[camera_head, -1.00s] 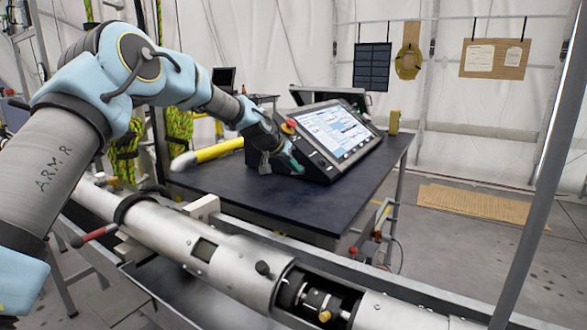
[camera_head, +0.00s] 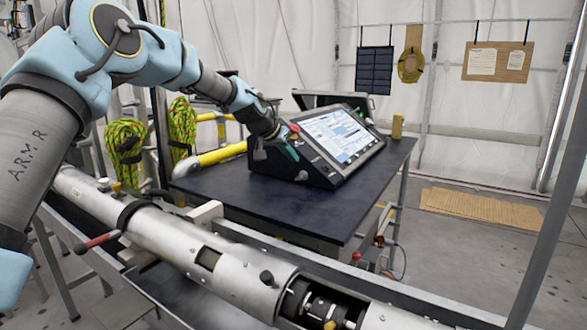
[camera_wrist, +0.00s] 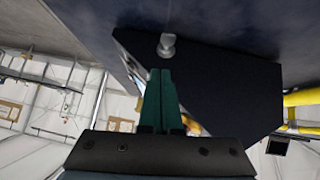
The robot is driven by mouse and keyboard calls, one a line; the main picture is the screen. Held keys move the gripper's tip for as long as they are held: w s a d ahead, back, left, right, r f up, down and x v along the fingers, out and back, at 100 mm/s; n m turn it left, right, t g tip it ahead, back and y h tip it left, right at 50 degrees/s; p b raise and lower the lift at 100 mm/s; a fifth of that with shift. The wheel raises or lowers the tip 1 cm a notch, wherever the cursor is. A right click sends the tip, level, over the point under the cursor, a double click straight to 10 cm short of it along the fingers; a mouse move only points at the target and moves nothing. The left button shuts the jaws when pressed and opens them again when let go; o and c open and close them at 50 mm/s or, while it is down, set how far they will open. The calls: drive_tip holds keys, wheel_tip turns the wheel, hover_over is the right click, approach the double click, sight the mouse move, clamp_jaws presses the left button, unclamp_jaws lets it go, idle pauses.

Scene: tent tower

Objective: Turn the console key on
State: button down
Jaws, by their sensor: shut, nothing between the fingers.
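The black console (camera_head: 318,168) with a lit screen (camera_head: 335,135) stands on a dark table. A small silver knob, which looks like the key (camera_head: 302,175), sits low on its near side. In the wrist view the silver key (camera_wrist: 167,45) stands out from the black side panel, close to the tabletop. My gripper (camera_head: 291,152) is at the console's left side, up and left of the key. Its teal fingers (camera_wrist: 160,76) are together and empty, pointing toward the key with a small gap seen in the wrist view. The key's turn position cannot be told.
A red button (camera_head: 294,128) is on the console's upper left corner. The table (camera_head: 290,208) has bare space in front. A large metal tube (camera_head: 190,245) runs across the foreground. A yellow rail (camera_head: 222,153) is left of the console.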

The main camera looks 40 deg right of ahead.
drive_tip(key=s+b+v, duration=0.1)
drive_tip(key=b+v, duration=0.1)
drive_tip(key=v, duration=0.5)
drive_tip(key=p, duration=0.8)
hover_over(302, 177)
drive_tip(key=a, duration=0.4)
wheel_tip(302, 177, down, 6)
drive_tip(key=f, duration=0.1)
drive_tip(key=d+f+p, duration=0.1)
drive_tip(key=f, duration=0.1)
drive_tip(key=shift+s+f, duration=0.1)
drive_tip(key=shift+f+p, duration=0.3)
drive_tip(key=shift+f, duration=0.3)
drive_tip(key=shift+s+f, duration=0.1)
